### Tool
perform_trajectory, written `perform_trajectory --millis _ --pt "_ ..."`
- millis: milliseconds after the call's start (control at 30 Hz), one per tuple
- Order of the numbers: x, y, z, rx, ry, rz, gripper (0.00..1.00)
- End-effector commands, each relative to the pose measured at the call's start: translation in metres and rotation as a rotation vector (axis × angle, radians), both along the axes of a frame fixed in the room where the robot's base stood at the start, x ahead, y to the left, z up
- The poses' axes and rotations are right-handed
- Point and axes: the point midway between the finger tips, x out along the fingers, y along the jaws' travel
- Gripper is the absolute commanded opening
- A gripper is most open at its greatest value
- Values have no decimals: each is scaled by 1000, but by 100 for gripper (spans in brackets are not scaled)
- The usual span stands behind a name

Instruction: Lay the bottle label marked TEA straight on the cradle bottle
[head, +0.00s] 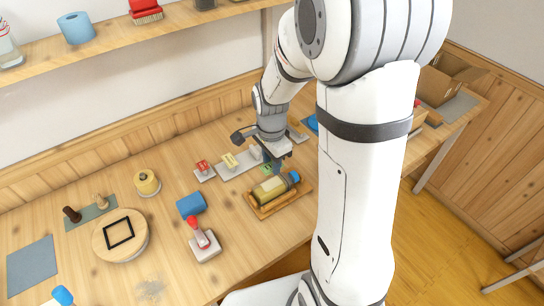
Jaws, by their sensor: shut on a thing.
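The cradle bottle (271,188) lies on its side in a wooden cradle (262,213), with its blue cap (293,177) toward the right. My gripper (274,166) points down just behind the bottle, above the cradle's far side. It is shut on a small dark piece that is mostly hidden by the fingers. A small green patch (266,168) shows beside the fingertips. I cannot tell whether it is the label, and no TEA lettering is readable. I cannot tell whether the held piece touches the bottle.
Red (202,165) and yellow (230,160) pieces stand on pale plates behind the cradle. A blue block (191,204) and a red-handled tool (199,237) lie left of it. My arm hides the table at right.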

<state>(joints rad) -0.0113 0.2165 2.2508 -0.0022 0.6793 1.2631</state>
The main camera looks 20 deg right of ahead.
Motion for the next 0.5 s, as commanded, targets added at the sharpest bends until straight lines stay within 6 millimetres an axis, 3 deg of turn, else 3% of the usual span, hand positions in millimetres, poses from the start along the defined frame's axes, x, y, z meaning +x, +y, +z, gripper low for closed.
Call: perform_trajectory --millis 500 --pt "0 -1 -55 0 1 -2 19"
